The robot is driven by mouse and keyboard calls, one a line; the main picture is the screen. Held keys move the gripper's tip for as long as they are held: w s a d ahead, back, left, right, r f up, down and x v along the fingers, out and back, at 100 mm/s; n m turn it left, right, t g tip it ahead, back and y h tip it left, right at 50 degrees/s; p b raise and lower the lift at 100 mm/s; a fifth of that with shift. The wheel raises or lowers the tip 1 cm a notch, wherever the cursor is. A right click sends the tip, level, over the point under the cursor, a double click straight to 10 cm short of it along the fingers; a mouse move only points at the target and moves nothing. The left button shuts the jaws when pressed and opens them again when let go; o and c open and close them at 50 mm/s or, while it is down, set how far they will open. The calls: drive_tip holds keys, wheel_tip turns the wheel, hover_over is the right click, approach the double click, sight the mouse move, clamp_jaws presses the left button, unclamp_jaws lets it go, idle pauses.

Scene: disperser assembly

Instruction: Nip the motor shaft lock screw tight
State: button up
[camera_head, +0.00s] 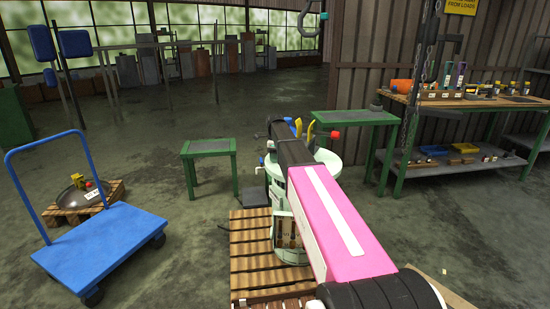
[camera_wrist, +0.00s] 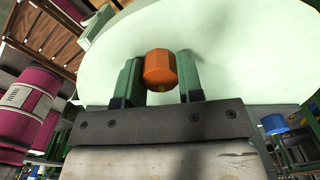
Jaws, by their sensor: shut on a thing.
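In the wrist view my gripper (camera_wrist: 160,60) has its two green fingers on either side of an orange knob (camera_wrist: 160,70), which appears to be the motor shaft lock screw. The gripper is shut on it. The knob stands against a large pale green rounded surface (camera_wrist: 245,55) of the disperser. A small yellowish part shows under the knob; its thread is hidden. In the head view the pale green disperser (camera_head: 328,165) stands on a wooden pallet, partly covered by my pink and black arm. My gripper and the knob are hidden there.
The wooden pallet (camera_head: 248,262) is under the disperser. A blue cart (camera_head: 100,245) stands at left, near a small pallet with a round lid (camera_head: 82,195). Two green tables (camera_head: 208,148) (camera_head: 355,118) stand behind. A tool bench (camera_head: 470,102) is at right. A magenta drum (camera_wrist: 28,105) shows in the wrist view.

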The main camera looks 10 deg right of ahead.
drive_tip(key=shift+m, duration=0.6)
drive_tip(key=o, duration=0.9)
drive_tip(key=shift+r, duration=0.1)
wheel_tip(320, 180, up, 11)
drive_tip(key=shift+f, duration=0.2)
